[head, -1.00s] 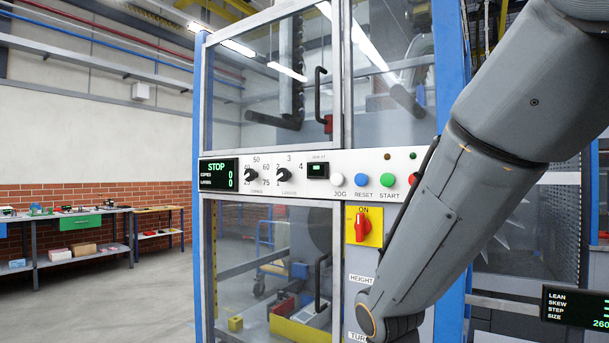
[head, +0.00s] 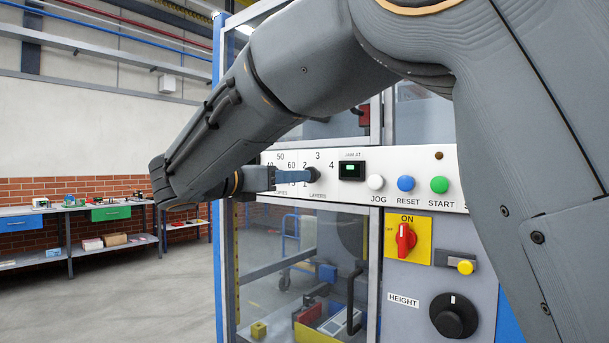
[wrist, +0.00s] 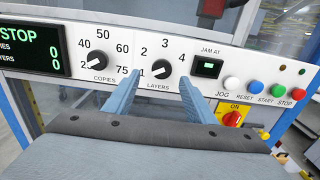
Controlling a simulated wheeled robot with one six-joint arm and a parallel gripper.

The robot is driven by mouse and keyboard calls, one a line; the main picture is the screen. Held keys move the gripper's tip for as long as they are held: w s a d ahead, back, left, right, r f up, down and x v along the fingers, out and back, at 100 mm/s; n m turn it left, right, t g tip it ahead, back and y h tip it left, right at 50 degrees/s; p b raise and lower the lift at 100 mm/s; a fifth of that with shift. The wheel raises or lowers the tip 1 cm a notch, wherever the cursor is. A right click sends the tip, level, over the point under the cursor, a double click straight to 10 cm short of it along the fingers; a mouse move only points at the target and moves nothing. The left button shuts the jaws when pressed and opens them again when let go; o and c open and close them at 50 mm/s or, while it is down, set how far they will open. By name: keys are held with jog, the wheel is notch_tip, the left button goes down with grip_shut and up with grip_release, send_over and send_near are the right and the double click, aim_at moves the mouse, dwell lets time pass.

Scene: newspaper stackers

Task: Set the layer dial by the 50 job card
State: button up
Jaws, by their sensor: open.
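The black layers dial (wrist: 157,68), with positions 1 to 4 around it, sits on the white control panel (wrist: 215,50). Its pale mark appears to point left, toward 1. My gripper (wrist: 159,79) is open, with one blue finger on each side of this dial in the wrist view. Contact cannot be told. In the head view, my gripper (head: 292,176) reaches the panel from the left and partly covers the layers dial (head: 314,174). The copies dial (wrist: 96,63) is to its left, its mark toward the lower left, near 25. No job card is recognisable.
The display (wrist: 32,48) reads STOP with zeros. JAM AT window (head: 351,171), JOG (head: 375,183), RESET (head: 406,184) and START (head: 439,185) buttons lie right of the dial. Below are a red ON switch (head: 405,240) and the HEIGHT knob (head: 453,315).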

aim_at(313, 175)
jog(key=p+x, duration=0.1)
jog(key=x, duration=0.5)
jog(key=shift+d, duration=0.3)
jog(key=shift+w, duration=0.15)
jog(key=c, duration=1)
